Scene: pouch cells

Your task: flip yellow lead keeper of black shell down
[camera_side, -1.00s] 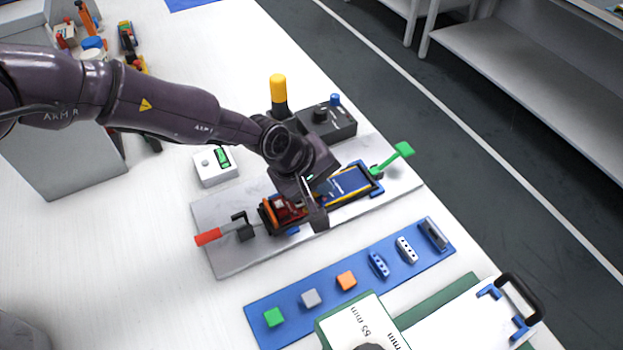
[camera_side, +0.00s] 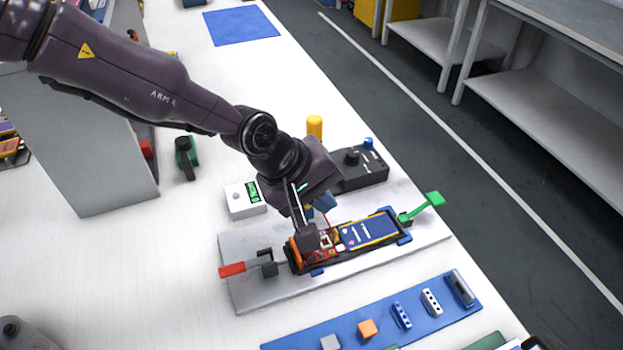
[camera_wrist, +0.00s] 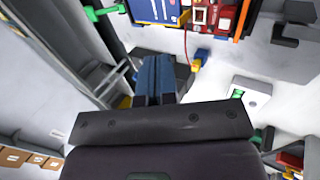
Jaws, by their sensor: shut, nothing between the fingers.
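The black shell (camera_side: 298,267) lies on the grey plate, holding a blue cell (camera_side: 368,232) and a red board (camera_side: 318,249). A small yellow piece, apparently the lead keeper (camera_wrist: 185,17), sits between cell and board in the wrist view; its tilt is unclear. A red wire runs from the shell to a blue-and-yellow plug (camera_wrist: 198,65). My gripper (camera_wrist: 155,60) is shut and empty, its blue fingers beside the shell on its far side and apart from it. In the side view my gripper (camera_side: 325,203) partly hides the board area.
The grey plate (camera_side: 265,293) carries a red-handled clamp (camera_side: 233,269) and a green-handled lever (camera_side: 424,206). A black control box (camera_side: 360,170), a yellow post (camera_side: 315,127) and a white meter (camera_side: 243,200) stand behind. A blue strip (camera_side: 290,346) with small parts lies in front.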

